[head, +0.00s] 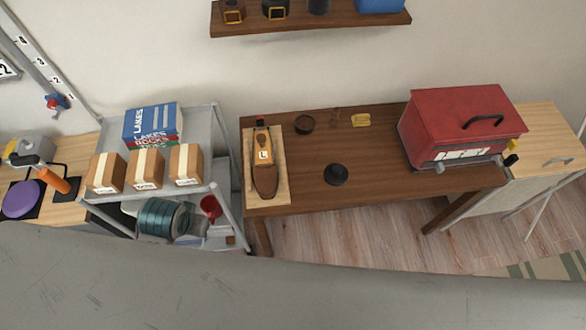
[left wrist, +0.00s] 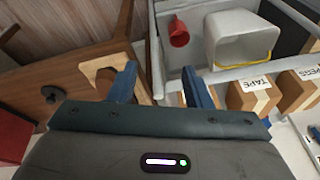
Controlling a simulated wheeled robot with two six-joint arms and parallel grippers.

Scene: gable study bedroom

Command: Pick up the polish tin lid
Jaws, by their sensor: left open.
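A dark round piece with a raised middle (head: 336,174), which looks like the polish tin lid, lies near the front edge of the brown table (head: 385,165). It also shows as a small dark round shape at the left of the left wrist view (left wrist: 52,94). An open round dark tin with brown inside (head: 304,124) stands farther back on the table. My left gripper (left wrist: 159,68) is open and empty, with its fingers wide apart; it is clear of the lid, which lies left of it in that view. The head view shows neither gripper.
A brown shoe (head: 264,175) stands on a pale board (head: 281,187) at the table's left. A red toolbox (head: 455,125) stands at the right. A grey shelf cart (head: 205,130) with boxes is left of the table.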

